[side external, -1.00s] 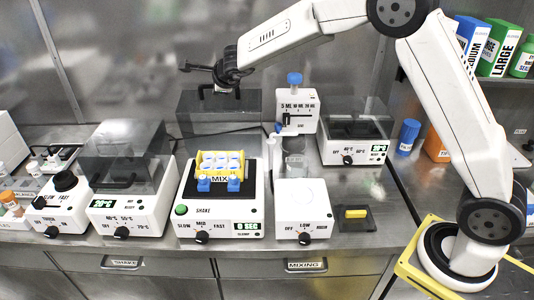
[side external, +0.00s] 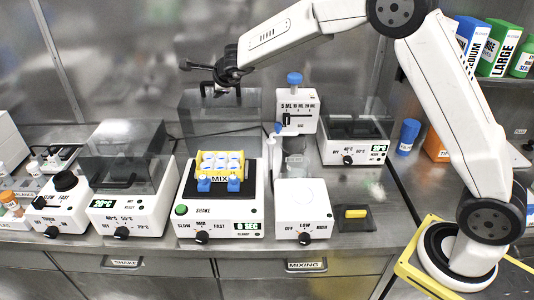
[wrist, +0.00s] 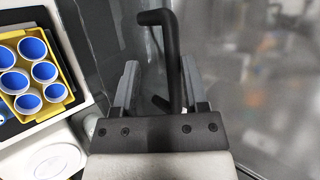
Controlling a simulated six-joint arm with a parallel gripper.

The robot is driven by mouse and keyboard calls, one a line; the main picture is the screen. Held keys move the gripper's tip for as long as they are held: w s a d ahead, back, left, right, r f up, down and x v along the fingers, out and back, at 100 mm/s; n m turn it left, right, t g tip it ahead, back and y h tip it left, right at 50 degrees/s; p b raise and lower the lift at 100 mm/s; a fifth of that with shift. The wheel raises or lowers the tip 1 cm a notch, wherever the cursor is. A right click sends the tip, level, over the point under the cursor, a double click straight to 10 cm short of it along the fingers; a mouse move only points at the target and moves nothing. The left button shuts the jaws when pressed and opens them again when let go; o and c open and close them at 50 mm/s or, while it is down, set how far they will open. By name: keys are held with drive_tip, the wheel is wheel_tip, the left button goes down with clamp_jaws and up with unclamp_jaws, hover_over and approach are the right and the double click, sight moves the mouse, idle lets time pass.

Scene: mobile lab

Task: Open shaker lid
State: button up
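The shaker (side external: 207,216) is a white box with a green button and a "0 SEC" display. A yellow rack (side external: 219,166) of blue-and-white tubes sits on it. Its clear grey lid (side external: 190,117) stands raised, about upright, behind the rack. My gripper (side external: 221,92) is at the lid's upper edge. In the wrist view, my gripper's grey fingers (wrist: 159,75) stand apart on both sides of the black lid handle (wrist: 171,55). The handle is nearer the right finger; I see a gap on the left. The rack shows at left in the wrist view (wrist: 69,101).
A heater with a clear cover (side external: 120,215) stands left of the shaker. A white stirrer (side external: 302,210) stands to its right, with a blue-capped dispenser (side external: 296,110) behind. A lidded device (side external: 350,150) is at the back right. A metal wall is close behind the lid.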

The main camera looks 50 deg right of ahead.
drive_tip(key=v, duration=0.7)
drive_tip(key=shift+s+r, duration=0.25)
drive_tip(key=shift+s, duration=0.05)
idle(0.4)
drive_tip(key=s+f+n+g+y, duration=0.1)
drive_tip(key=s+f+n+g, duration=0.1)
drive_tip(key=s+f+n, duration=0.3)
drive_tip(key=s+d+f+n+g+y, duration=0.1)
drive_tip(key=s+f+n, duration=0.4)
drive_tip(key=s+n, duration=0.6)
drive_tip(key=s+d+f+n+g, duration=0.1)
drive_tip(key=s+f+n+g, duration=0.3)
drive_tip(key=s+n, duration=0.5)
drive_tip(key=s+f, duration=0.1)
drive_tip(key=s, duration=0.5)
drive_tip(key=shift+d+f+y, duration=0.25)
drive_tip(key=shift+f+y, duration=0.05)
drive_tip(key=shift+y, duration=0.1)
